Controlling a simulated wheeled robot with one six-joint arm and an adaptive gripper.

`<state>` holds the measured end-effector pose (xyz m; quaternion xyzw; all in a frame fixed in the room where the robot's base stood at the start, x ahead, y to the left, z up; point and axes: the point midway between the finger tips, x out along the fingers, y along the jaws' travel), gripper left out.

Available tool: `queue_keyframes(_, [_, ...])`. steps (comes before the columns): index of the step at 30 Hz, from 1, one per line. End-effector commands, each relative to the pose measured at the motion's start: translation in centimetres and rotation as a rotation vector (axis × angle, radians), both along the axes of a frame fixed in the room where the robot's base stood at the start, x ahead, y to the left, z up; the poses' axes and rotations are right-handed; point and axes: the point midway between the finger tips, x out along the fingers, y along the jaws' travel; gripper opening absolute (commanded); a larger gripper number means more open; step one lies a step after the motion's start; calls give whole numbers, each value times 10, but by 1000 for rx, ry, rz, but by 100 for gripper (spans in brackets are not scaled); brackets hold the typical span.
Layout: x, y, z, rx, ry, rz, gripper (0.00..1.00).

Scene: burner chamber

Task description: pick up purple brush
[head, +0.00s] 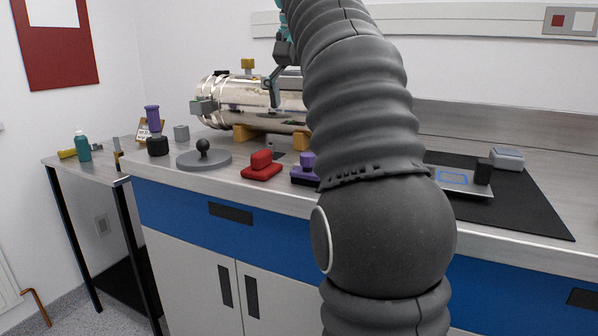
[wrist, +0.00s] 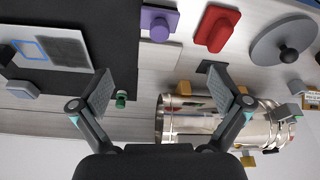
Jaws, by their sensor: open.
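A purple block with a raised grip and a dark base (head: 306,162) sits on the bench, partly hidden behind my arm. It also shows at the top of the wrist view (wrist: 159,21). A second purple thing, an upright purple handle (head: 153,117) above a round black piece, stands at the bench's left end. I cannot tell for sure which one is the brush. My gripper (wrist: 161,92) is open and empty, its fingers wide apart above the bench. In the head view my gripper (head: 275,78) shows partly, in front of the metal cylinder.
A shiny metal cylinder (head: 222,95) lies on yellow blocks at the back. A red block (head: 262,166) and a grey disc with a black knob (head: 204,159) are left of the purple block. A black mat (head: 530,205) with a flat panel is at right.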

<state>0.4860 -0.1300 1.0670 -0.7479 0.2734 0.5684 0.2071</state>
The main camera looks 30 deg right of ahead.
Motion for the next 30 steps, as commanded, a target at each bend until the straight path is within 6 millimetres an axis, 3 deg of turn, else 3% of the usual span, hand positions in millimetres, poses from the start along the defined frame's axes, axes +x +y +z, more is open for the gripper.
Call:
queue_keyframes(5, [2,-4,-9,2,3,-14,100])
queue_keyframes(15, [13,-13,-66,2,3,-13,100])
queue_keyframes(25, [17,-17,-87,2,0,-12,100])
queue_keyframes(30, [18,-18,-113,2,2,-12,100])
